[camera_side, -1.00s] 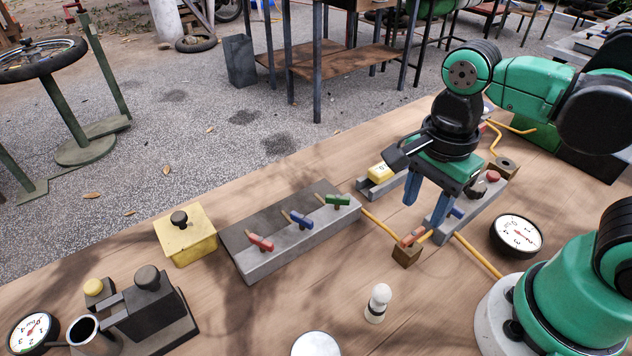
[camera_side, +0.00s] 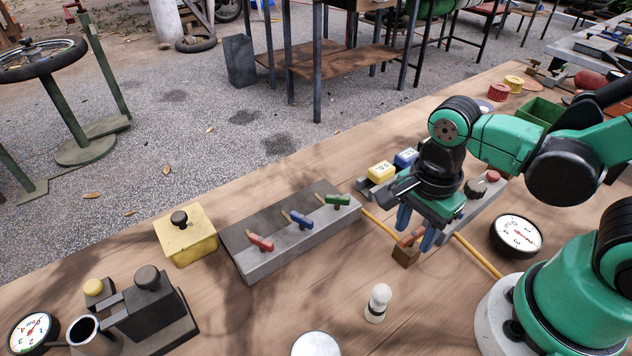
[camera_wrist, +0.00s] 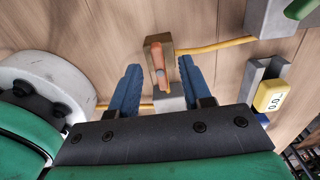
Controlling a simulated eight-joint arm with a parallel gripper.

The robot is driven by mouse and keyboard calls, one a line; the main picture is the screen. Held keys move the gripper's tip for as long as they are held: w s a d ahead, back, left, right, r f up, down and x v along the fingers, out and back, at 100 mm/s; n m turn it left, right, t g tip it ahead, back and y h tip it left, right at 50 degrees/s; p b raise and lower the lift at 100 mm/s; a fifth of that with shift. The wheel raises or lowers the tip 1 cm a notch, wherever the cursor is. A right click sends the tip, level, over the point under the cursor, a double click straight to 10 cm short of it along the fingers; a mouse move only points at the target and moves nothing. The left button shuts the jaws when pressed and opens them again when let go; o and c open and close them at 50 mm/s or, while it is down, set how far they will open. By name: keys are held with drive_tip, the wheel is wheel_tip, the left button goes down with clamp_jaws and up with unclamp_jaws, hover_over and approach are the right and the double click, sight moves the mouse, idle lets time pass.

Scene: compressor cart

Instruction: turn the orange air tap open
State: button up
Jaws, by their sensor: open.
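The orange air tap (camera_side: 411,237) sits on a small brown block (camera_side: 405,257) on the bench, with yellow hose at either side. In the wrist view the orange handle (camera_wrist: 157,60) lies lengthwise up the picture, crosswise to the hose, on top of the block (camera_wrist: 153,41). My gripper (camera_side: 415,236) is open, its blue fingers pointing down close to the tap. In the wrist view my gripper (camera_wrist: 158,72) has one finger on each side of the handle, with gaps showing. Whether the fingertips reach handle height is hard to tell.
A grey block with red, blue and green taps (camera_side: 258,264) lies to the left. A yellow display block (camera_side: 381,171) and a grey panel with a red button (camera_side: 493,176) stand behind. A gauge (camera_side: 516,235) is at right; a white-topped peg (camera_side: 379,302) stands in front.

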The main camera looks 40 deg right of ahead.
clamp_jaws()
drive_tip(key=n, duration=0.3)
drive_tip(key=shift+n, duration=0.4)
drive_tip(key=n, duration=0.4)
drive_tip(key=shift+n, duration=0.3)
drive_tip(key=n, duration=0.8)
drive_tip(key=shift+n, duration=0.6)
